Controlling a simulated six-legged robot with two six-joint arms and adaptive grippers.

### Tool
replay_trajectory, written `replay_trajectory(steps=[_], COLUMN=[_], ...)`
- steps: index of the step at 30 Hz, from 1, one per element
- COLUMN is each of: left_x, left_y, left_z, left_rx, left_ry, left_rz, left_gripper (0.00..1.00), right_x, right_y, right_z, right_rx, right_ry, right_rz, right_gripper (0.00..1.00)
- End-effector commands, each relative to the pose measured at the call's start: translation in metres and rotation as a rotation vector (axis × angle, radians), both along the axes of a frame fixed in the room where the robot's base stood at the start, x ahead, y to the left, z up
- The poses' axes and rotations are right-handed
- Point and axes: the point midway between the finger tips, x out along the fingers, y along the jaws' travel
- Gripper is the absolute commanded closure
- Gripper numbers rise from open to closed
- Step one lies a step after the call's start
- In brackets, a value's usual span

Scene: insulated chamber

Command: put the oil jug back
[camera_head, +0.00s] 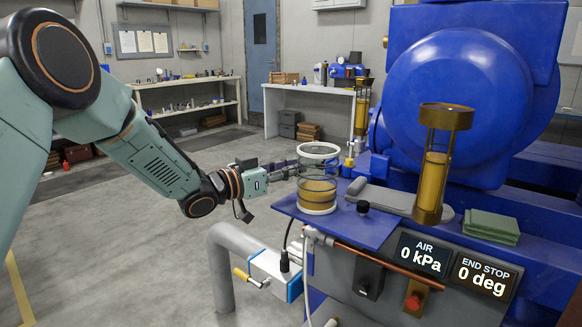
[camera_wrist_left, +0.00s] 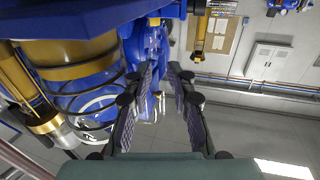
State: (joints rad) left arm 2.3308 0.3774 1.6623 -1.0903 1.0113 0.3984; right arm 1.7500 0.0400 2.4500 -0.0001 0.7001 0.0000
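The oil jug (camera_head: 317,193) is a clear round vessel with white rims and amber oil in its lower part. It stands upright on the blue shelf (camera_head: 345,222) of the machine. My left gripper (camera_head: 292,170) is level with the jug's upper part, at its left side in the head view. In the left wrist view, the gripper's two fingers (camera_wrist_left: 163,82) are spread with nothing between them. The jug (camera_wrist_left: 75,58) shows left of the fingers there, in a seemingly inverted picture. I cannot tell whether a finger touches it. My right gripper is not in view.
A brass-capped oil glass (camera_head: 432,175) stands right of the jug, by a grey flat piece (camera_head: 392,201) and folded green cloths (camera_head: 491,226). A large blue machine (camera_head: 455,100) fills the right. A grey pipe (camera_head: 222,265) rises below the gripper. Open floor lies left.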

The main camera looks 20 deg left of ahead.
Motion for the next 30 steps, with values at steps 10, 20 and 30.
replay_trajectory(steps=[10,20,30], left_x=[0.000,-0.019,-0.060], left_y=[0.000,0.015,0.044], left_z=[0.000,0.008,0.008], left_rx=[0.000,-0.006,-0.006], left_ry=[0.000,0.002,0.000], left_rz=[0.000,0.004,0.004], left_gripper=[0.64,0.64,0.64], right_x=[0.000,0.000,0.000], right_y=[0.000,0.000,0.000], right_z=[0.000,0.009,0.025], right_rx=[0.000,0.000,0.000], right_ry=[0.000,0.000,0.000], right_rz=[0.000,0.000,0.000], right_gripper=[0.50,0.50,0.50])
